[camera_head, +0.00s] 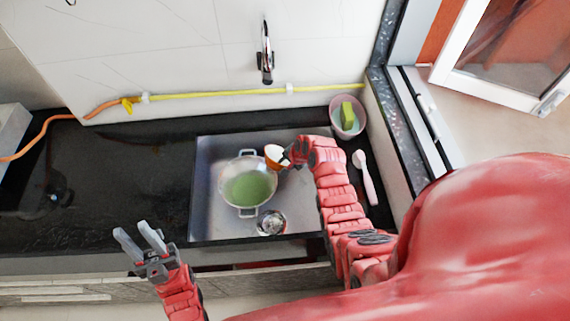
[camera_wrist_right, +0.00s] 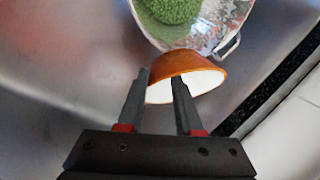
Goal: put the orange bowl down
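The orange bowl (camera_head: 273,153), white inside, is at the pot's upper right edge in the head view. In the right wrist view the orange bowl (camera_wrist_right: 207,68) looks tilted, its white inside partly turned toward the camera. My right gripper (camera_wrist_right: 160,78) has one finger at the bowl's left edge and the other across its white inside, with the bowl's wall between them. In the head view my right gripper (camera_head: 287,157) is at the bowl's right side. My left gripper (camera_head: 134,231) is open and empty in front of the counter.
A two-handled pot (camera_head: 230,168) with green contents stands in the metal sink (camera_head: 208,215). A round metal drain piece (camera_head: 271,223) is at the sink's front. A pink container (camera_head: 337,126) with a green sponge (camera_head: 347,115) and a pink-handled brush (camera_head: 365,178) are on the right. The left counter (camera_head: 110,180) is mostly clear.

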